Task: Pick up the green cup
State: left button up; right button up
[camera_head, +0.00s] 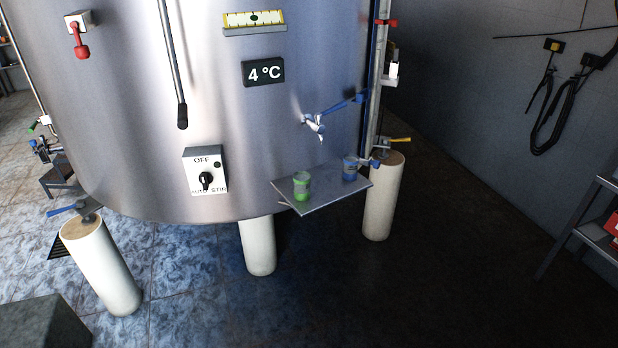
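A green cup (301,186) stands upright on the left part of a small metal shelf (318,204) fixed to the front of the bulk tank. A blue cup (350,168) stands on the same shelf, to the right of the green cup and apart from it. A tap (315,124) with a blue handle sticks out of the tank above the shelf. Neither of my grippers shows in the head view.
The steel tank (240,130) stands on white legs (257,246). A control box (205,171) is left of the shelf. A metal rack (590,225) stands at the right edge. The dark floor below the shelf looks clear.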

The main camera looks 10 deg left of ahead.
aim_at(301, 179)
jog(key=i+l+u, duration=0.1)
jog(key=i+l, duration=0.25)
jog(key=l, duration=0.25)
jog(key=i+l+u, duration=0.25)
jog(key=l, duration=0.4)
jog(key=i+l+u, duration=0.1)
jog(key=i+l, duration=0.3)
jog(key=l, duration=0.3)
jog(key=i+l+u, duration=0.15)
jog(key=l, duration=0.2)
